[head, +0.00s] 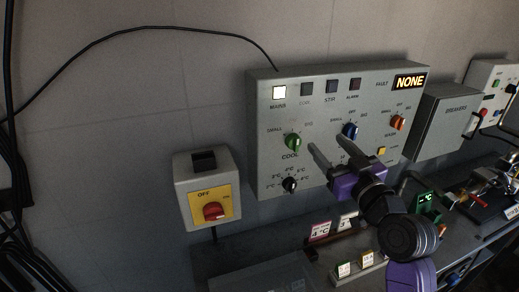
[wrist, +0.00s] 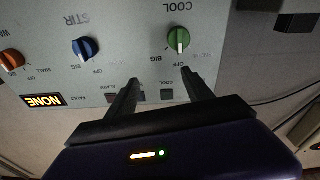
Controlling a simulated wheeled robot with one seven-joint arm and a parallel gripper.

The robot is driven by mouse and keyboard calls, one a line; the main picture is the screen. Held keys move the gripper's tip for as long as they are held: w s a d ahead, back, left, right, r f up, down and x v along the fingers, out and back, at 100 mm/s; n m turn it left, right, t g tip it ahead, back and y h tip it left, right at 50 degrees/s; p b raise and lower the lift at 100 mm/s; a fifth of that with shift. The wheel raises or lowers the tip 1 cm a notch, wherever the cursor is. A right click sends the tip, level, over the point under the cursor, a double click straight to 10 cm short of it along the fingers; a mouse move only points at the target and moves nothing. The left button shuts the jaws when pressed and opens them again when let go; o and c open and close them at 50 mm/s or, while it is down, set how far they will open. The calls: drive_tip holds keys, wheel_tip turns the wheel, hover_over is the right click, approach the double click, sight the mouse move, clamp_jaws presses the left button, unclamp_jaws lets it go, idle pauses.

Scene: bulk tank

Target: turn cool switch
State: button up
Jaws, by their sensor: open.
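The green cool switch (head: 293,142) is on the left of the grey control panel (head: 325,78), above the word COOL. It also shows in the wrist view (wrist: 179,40), upside down, with a pale line along its handle. The line lies along the axis of the OFF mark; I cannot tell which end points. My gripper (head: 326,145) is open and empty in front of the panel, right of the green switch. In the wrist view my gripper's fingertips (wrist: 161,74) are apart, with the switch beyond them, slightly right of centre. Neither finger visibly touches it.
A blue stir knob (head: 350,131) and an orange knob (head: 397,122) sit to the right. A black temperature dial (head: 290,185) is below. The white mains lamp (head: 279,92) is lit; the fault display (head: 409,82) reads NONE. A red rotary switch (head: 213,211) is at lower left.

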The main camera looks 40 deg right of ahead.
sight(298, 145)
drive_tip(key=w+f, duration=0.1)
drive_tip(key=w, duration=0.2)
drive_tip(key=w+a+f+n+y+p, duration=0.1)
drive_tip(key=w, duration=0.1)
drive_tip(key=w+f+n+p, duration=0.1)
drive_tip(key=w, duration=0.2)
drive_tip(key=shift+w+a+f+g+y, duration=0.1)
drive_tip(key=shift+w+a+g+y, duration=0.2)
drive_tip(key=shift+w+g+y, duration=0.1)
drive_tip(key=shift+s, duration=0.1)
clamp_jaws()
